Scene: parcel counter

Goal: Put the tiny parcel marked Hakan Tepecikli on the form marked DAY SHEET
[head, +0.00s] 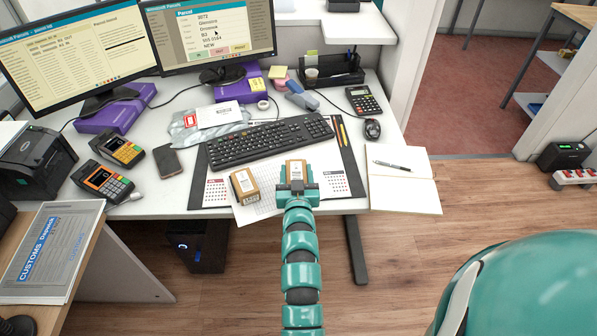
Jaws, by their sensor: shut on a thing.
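My gripper (297,184) is over the front edge of the desk, shut on a tiny brown parcel (296,167) with a pale label. The jaws hide part of this parcel. A second tiny brown parcel (244,185) with a pale label stands just left of my gripper, apart from it. It is on or over a white ruled sheet (264,203) that lies at the desk's front edge, partly under my gripper. I cannot read the names on the parcels or a title on the sheet. I cannot tell whether the held parcel touches the sheet.
The desk (168,200) has a black keyboard (265,141) behind the parcels and a dark mat with calendar pages (335,184). An open notebook (402,182) with a pen lies right. Card terminals (107,182) and a phone (168,160) stand left. Two monitors (75,50) are at the back.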

